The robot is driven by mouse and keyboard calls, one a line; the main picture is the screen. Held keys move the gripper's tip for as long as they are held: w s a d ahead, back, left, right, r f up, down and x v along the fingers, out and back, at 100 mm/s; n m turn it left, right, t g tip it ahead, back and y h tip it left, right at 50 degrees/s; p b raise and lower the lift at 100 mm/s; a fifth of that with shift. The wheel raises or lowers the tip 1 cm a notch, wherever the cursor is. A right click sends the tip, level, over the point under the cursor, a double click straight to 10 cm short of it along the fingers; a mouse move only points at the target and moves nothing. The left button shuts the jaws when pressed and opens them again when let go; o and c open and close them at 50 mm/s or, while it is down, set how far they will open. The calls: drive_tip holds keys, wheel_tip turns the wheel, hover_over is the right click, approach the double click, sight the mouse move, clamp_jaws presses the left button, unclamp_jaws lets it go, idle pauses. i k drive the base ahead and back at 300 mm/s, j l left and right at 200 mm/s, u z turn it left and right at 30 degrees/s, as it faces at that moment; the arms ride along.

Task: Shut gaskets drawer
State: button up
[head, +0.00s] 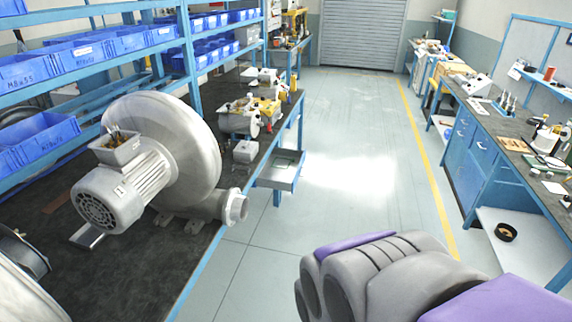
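A grey drawer (289,182) stands pulled out from under the edge of the left bench (268,168), past the large blower. It juts into the aisle, and its open top shows a flat pale item inside. I cannot read a label on it, so I cannot tell from the picture that it is the gaskets drawer. Only a grey and purple part of my own arm shows at the bottom right, well apart from the drawer. My gripper's fingers do not show.
A big grey blower (165,150) sits on the left bench, its outlet near the bench edge. Blue bins (27,85) fill shelves behind it. The middle floor (345,150) is clear. A right bench has shut blue drawers (464,134) and a low shelf with a dark ring.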

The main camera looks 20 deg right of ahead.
sight(281, 180)
drive_tip(key=i+l, duration=0.1)
drive_tip(key=l, duration=0.3)
drive_tip(key=i+l, duration=0.1)
drive_tip(key=l, duration=0.25)
drive_tip(key=i+l, duration=0.1)
drive_tip(key=l, duration=0.3)
drive_tip(key=i+l+z, duration=0.1)
drive_tip(key=l, duration=0.25)
drive_tip(key=i+l, duration=0.1)
drive_tip(key=l, duration=0.3)
drive_tip(key=i+j+z, duration=0.45)
drive_tip(key=i+j, duration=0.15)
drive_tip(key=i, duration=0.5)
drive_tip(key=i+j+z, duration=0.5)
drive_tip(key=i+j, duration=0.45)
